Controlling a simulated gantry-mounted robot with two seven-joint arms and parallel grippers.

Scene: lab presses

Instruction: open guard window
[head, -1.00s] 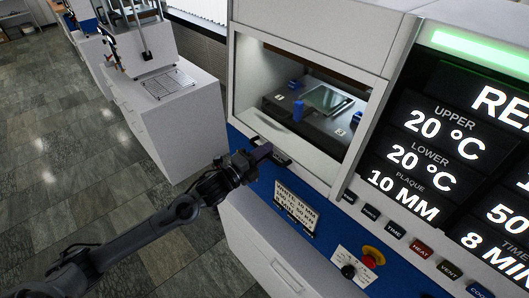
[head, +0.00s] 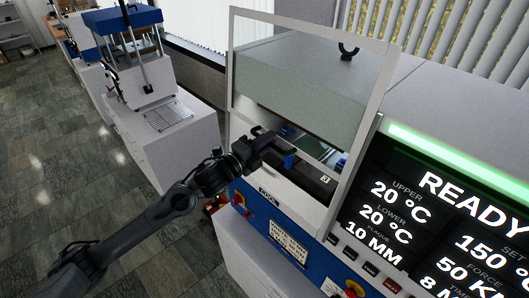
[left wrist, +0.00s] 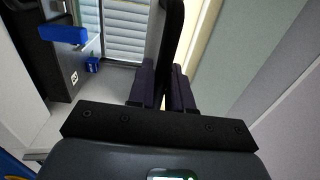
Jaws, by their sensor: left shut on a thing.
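The guard window is a clear pane in a light grey frame (head: 310,24) on the front of the press. My left gripper (head: 268,142) is at the pane's lower edge, in front of the opening. In the left wrist view its two dark fingers (left wrist: 163,88) are shut on a black bar-like handle (left wrist: 171,38). In the head view the gripper mostly hides this handle. My right gripper is not in view.
Inside the press, a blue block (head: 288,161) sits on a dark platform (head: 312,182). Below the opening is a blue panel (head: 248,204) with a red knob. The lit display (head: 430,225) is at right. Another press (head: 158,125) stands at left, with open floor before it.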

